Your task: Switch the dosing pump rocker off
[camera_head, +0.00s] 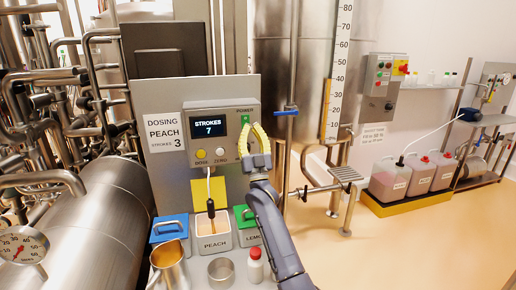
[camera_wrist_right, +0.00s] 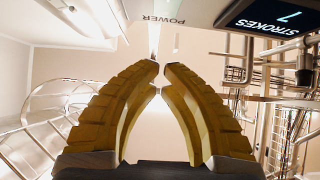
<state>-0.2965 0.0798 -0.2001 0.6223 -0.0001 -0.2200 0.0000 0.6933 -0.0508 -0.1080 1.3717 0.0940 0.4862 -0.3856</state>
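The dosing pump is a grey box (camera_head: 206,152) on an upright panel, with a dark display (camera_head: 209,128) reading "STROKES 7". A small green rocker (camera_head: 245,118) sits under the POWER label, at the box's upper right. My right gripper (camera_head: 251,125) has yellow ribbed fingers, with tips just below the rocker; contact cannot be told. In the right wrist view the fingertips (camera_wrist_right: 161,67) nearly meet, with a slight gap and nothing clearly held. The POWER label (camera_wrist_right: 163,20) shows beyond them; the rocker's face is not clear there. My left gripper is out of view.
A sign (camera_head: 165,132) reads "DOSING PEACH STROKES 3". A yellow button (camera_head: 201,154) and a white one sit under the display.

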